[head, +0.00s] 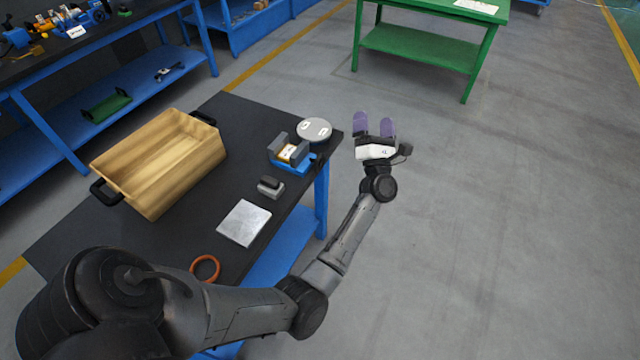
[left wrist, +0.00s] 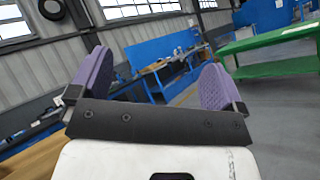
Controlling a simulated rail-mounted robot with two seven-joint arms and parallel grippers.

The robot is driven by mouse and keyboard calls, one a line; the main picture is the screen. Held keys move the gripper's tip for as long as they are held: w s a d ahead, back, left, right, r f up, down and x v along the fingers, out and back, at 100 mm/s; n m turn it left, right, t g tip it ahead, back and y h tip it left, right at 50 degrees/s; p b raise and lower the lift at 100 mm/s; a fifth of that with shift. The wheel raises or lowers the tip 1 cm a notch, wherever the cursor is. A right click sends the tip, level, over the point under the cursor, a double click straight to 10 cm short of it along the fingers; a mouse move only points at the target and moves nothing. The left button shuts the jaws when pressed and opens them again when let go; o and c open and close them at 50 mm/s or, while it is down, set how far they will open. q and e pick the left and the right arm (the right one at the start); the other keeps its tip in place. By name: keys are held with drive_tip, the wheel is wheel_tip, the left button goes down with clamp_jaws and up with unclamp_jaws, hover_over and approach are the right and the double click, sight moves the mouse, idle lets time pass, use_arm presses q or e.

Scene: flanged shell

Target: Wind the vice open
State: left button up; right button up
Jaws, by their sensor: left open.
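The vice (head: 290,152) is small, with a blue base and grey jaws, and stands near the right edge of the dark bench top. A yellowish part with a white patch shows between its jaws. A dark piece, perhaps its handle, shows at the side facing the bench edge, too small to make out. My left gripper (head: 374,126) is open and empty, with purple finger pads, past the bench edge to the right of the vice and apart from it. In the left wrist view both fingers (left wrist: 150,85) stand wide apart with nothing between them. My right gripper is not in view.
The bench (head: 120,235) also holds a wooden crate (head: 160,165), a round grey disc (head: 314,130), a small grey block (head: 270,187), a light metal plate (head: 244,223) and an orange ring (head: 205,268). A green table (head: 425,48) stands behind. Floor right of the bench is clear.

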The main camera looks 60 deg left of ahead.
use_arm(q)
wheel_tip(320, 180, down, 10)
drive_tip(key=s+a+f+n+g+b, duration=0.1)
drive_tip(key=a+n+g+b, duration=0.2)
drive_tip(key=n+g+b, duration=0.85)
drive_tip(key=n+g+h+b, duration=0.55)
drive_tip(key=n+g, duration=0.35)
drive_tip(key=n, duration=0.4)
approach(322, 164)
drive_tip(key=shift+g+h, duration=0.25)
drive_tip(key=shift+h, duration=0.3)
drive_tip(key=b+x, duration=0.1)
drive_tip(key=x, duration=0.3)
drive_tip(key=b+x, duration=0.1)
drive_tip(key=x, duration=0.3)
drive_tip(key=shift+a+r, duration=0.2)
drive_tip(key=shift+a, duration=0.2)
drive_tip(key=shift+x, duration=1)
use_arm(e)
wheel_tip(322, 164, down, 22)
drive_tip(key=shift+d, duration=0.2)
use_arm(q)
drive_tip(key=shift+c, duration=0.3)
drive_tip(key=c, duration=0.9)
drive_tip(key=shift+o, duration=0.2)
drive_tip(key=shift+r+m, duration=0.1)
drive_tip(key=shift+m, duration=0.15)
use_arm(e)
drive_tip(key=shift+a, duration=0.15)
